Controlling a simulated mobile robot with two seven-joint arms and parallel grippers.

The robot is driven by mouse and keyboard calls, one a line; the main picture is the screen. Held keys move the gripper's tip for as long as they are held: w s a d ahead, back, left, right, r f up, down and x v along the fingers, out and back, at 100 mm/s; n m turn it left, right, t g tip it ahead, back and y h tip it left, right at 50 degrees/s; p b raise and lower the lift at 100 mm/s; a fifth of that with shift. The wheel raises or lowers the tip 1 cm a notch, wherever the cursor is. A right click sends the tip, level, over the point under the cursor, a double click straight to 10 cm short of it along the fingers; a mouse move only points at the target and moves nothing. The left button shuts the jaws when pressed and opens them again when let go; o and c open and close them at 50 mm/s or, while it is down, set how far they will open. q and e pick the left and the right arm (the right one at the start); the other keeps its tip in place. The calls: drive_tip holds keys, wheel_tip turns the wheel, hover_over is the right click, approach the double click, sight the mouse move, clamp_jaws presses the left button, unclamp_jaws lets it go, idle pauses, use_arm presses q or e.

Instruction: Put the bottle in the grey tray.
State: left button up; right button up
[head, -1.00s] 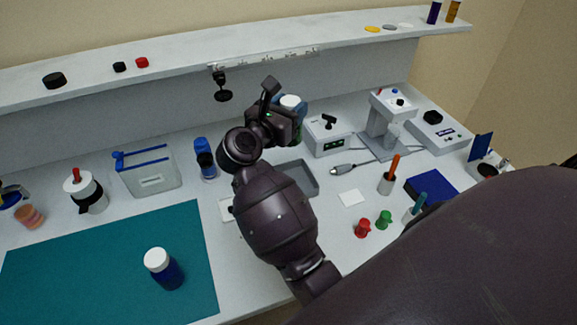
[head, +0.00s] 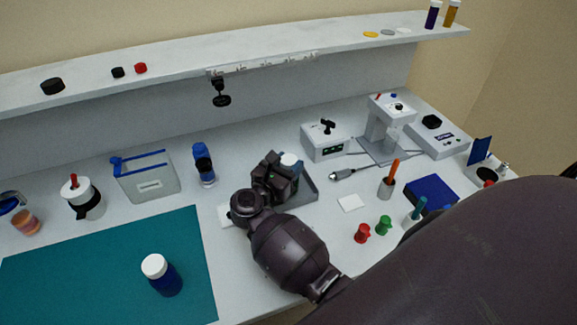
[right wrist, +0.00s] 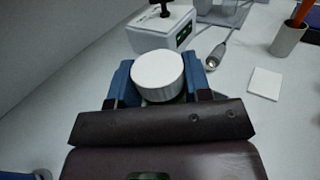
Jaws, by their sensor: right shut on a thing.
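My right gripper (head: 282,172) is shut on a bottle with a white ribbed cap (head: 290,160). In the right wrist view the cap (right wrist: 158,72) stands upright between the two blue-sided fingers (right wrist: 158,88); most of the bottle's body is hidden. The grey tray (head: 309,191) lies on the bench under and behind the gripper, and my arm covers much of it. The held bottle appears over or in the tray; whether it touches the tray floor cannot be seen. My left gripper is not in view.
Another bottle, dark blue with a white cap (head: 162,275), stands on the teal mat (head: 100,265). A white box with a black knob (head: 327,142) stands behind the tray, a cable plug (head: 343,174) to its right. Red (head: 362,233) and green (head: 383,225) pieces stand at the front right.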

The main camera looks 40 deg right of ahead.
drive_tip(key=shift+f, duration=0.4)
drive_tip(key=shift+f, duration=0.15)
drive_tip(key=o, duration=1.2)
drive_tip(key=shift+c, duration=0.2)
